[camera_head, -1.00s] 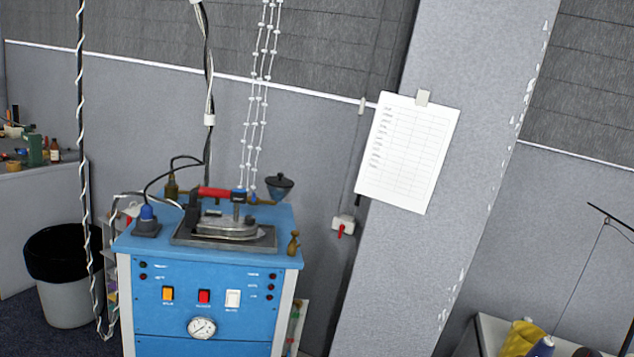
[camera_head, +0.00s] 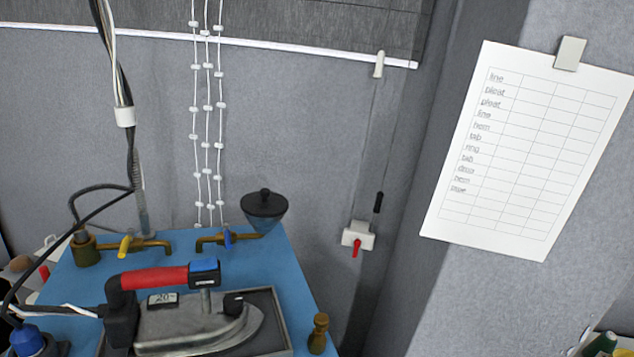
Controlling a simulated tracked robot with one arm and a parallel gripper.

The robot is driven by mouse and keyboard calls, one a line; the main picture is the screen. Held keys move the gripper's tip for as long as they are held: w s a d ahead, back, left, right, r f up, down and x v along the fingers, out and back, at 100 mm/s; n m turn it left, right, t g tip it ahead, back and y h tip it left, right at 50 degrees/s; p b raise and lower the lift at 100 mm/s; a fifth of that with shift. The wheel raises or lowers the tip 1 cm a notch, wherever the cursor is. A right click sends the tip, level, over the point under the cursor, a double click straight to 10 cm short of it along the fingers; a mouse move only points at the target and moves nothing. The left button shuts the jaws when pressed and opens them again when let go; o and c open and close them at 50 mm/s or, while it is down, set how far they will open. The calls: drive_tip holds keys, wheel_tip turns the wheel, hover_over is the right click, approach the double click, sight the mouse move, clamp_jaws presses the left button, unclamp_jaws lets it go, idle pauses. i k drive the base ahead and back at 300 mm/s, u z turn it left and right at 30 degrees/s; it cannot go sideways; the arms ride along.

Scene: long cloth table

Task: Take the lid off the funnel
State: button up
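The funnel (camera_head: 264,223) is a blue-grey cone at the back right corner of the blue steam unit's top. A dark round lid (camera_head: 264,203) with a small knob sits on it and covers its mouth. My gripper is not visible in this view.
A steam iron (camera_head: 190,318) with a red handle lies on a tray in front of the funnel. A brass fitting (camera_head: 318,334) stands at the right edge. Hanging cables (camera_head: 128,130) and white cords (camera_head: 208,120) hang behind.

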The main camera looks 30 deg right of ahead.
sight(264, 203)
drive_tip(key=z, duration=0.35)
drive_tip(key=i, duration=1.3)
drive_tip(key=z, duration=0.3)
